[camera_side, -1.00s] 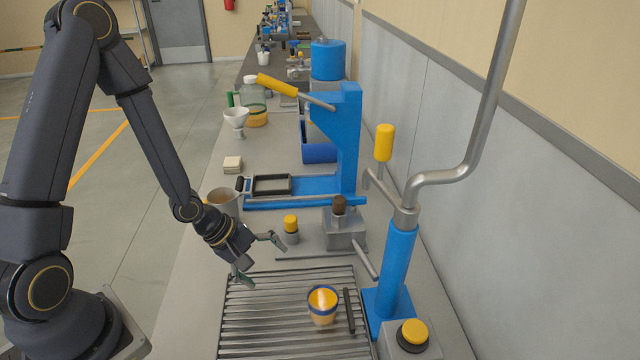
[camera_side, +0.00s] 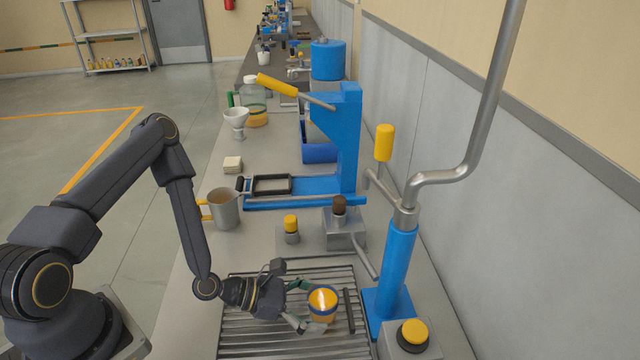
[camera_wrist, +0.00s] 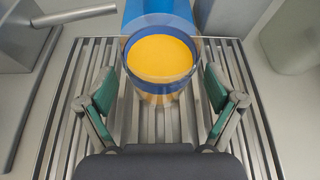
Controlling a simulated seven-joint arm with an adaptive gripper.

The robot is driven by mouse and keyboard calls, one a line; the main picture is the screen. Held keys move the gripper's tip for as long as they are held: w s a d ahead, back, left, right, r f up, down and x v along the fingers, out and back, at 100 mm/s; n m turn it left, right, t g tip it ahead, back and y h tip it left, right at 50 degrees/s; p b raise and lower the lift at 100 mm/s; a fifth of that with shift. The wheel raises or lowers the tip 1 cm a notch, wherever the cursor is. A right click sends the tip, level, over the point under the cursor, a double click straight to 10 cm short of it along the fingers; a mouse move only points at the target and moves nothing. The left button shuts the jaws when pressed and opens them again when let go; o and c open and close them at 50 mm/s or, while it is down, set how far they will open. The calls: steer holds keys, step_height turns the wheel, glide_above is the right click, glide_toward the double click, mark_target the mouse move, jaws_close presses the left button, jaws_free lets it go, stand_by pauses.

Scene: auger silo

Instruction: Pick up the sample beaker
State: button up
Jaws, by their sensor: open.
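The sample beaker (camera_side: 323,301), a clear cup with a blue band and yellow contents, stands upright on the slatted metal grate (camera_side: 245,340). My gripper (camera_side: 311,306) is low over the grate, to the left of the beaker, with its fingers pointing at it. In the wrist view the beaker (camera_wrist: 160,58) is centred between and slightly ahead of the open green-padded fingers of my gripper (camera_wrist: 160,95). I see a gap on both sides. The beaker's lower part is partly hidden by a finger in the side view.
A dark bar (camera_side: 349,311) lies on the grate right of the beaker. A blue post (camera_side: 397,265) with a bent pipe and a yellow button (camera_side: 413,332) stand further right. A metal jug (camera_side: 224,210) and a yellow-capped knob (camera_side: 291,225) are behind the grate.

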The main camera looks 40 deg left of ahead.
mark_target(327, 281)
steer(key=shift+x, duration=1.2)
steer(key=c, duration=1.5)
steer(key=shift+r, duration=0.15)
steer(key=shift+r, duration=4.3)
steer(key=shift+w+a+r+n+t+y, duration=0.65)
steer(key=shift+w+a+r+n+y, duration=0.8)
steer(key=shift+a, duration=1.65)
steer(key=shift+w+a+r+n+t+y, duration=0.9)
steer(key=shift+w+a+n+y, duration=0.75)
steer(key=shift+a, duration=1.45)
steer(key=shift+w+a+r+n+t+y, duration=0.45)
steer(key=shift+w+a+r+n+y, duration=1.1)
steer(key=shift+a, duration=1.55)
